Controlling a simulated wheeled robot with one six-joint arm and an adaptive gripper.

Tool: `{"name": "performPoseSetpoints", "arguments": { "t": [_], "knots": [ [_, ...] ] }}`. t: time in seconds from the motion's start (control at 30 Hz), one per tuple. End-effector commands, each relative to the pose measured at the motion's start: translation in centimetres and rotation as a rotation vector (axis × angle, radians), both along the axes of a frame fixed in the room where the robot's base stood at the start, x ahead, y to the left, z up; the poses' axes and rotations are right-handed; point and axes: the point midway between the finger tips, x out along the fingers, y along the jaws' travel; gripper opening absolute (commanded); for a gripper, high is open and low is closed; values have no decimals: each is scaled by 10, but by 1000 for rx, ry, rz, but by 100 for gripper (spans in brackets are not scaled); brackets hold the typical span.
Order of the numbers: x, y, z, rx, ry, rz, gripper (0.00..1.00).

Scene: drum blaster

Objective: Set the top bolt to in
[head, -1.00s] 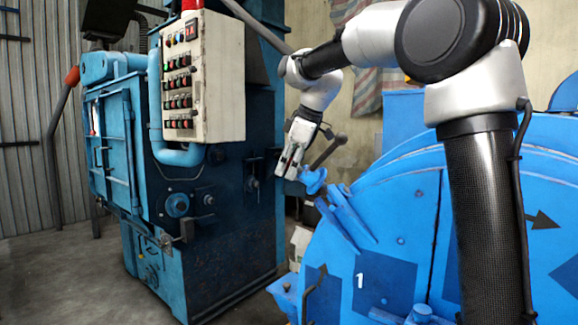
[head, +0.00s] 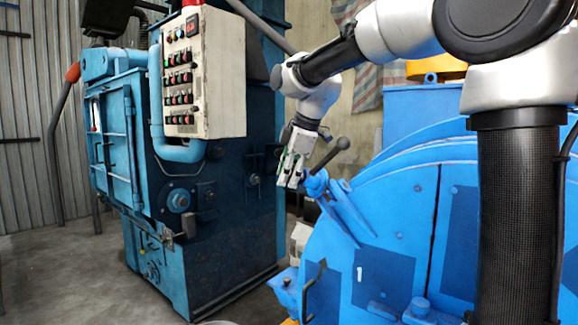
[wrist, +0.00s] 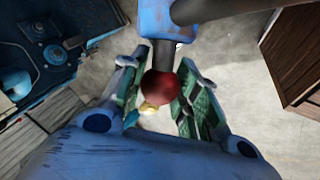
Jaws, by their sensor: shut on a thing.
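The top bolt shows in the head view as a blue bracket (head: 317,184) at the upper left edge of the blue drum, with a dark lever (head: 328,157) ending in a ball. In the wrist view, a red ball knob (wrist: 162,86) sits on a short grey rod (wrist: 164,56) below a blue block (wrist: 166,18). My gripper (head: 289,184) points down just left of the bracket. In the wrist view its green-padded fingers lie on both sides of the knob, and it is shut on it. The fingers hide the knob in the head view.
A blue machine (head: 215,225) with a white button panel (head: 212,85) stands at the left. Bare concrete floor (head: 65,270) lies at the lower left.

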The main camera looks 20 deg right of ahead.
Motion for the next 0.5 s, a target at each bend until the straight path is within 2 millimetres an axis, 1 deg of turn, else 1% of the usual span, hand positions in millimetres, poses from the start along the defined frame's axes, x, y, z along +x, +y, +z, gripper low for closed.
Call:
{"name": "performPoseSetpoints", "arguments": {
  "t": [0.03,0.17,0.5],
  "knots": [
    [-6,1,-6,-26,-15,32,0],
    [-17,0,-19,-95,-65,118,0],
    [-48,-8,-51,-248,-177,308,0]
  ]
}}
